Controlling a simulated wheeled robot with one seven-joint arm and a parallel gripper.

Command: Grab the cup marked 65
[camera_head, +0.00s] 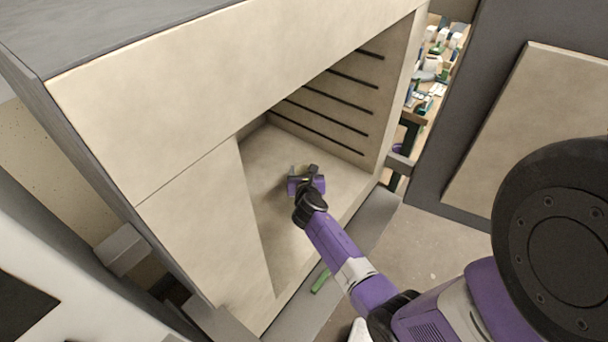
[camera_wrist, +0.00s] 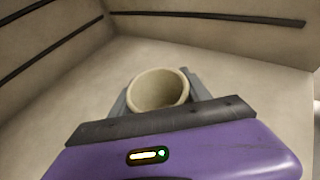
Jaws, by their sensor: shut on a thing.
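A beige cup (camera_wrist: 158,91) stands upright between the fingers of my gripper (camera_wrist: 160,98) in the wrist view. The cup's round open mouth faces the camera; no number can be read on it from here. The fingers are shut on the cup, one at each side. In the head view my gripper (camera_head: 305,172) is inside the kiln-like chamber, low over its floor, and the cup is too small and covered to make out clearly.
The beige chamber (camera_head: 160,95) has dark slots (camera_head: 340,98) along its inner wall. A front panel (camera_head: 205,220) closes its left part. A green object (camera_head: 321,281) lies at the front ledge. A cluttered table (camera_head: 433,75) stands beyond on the right.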

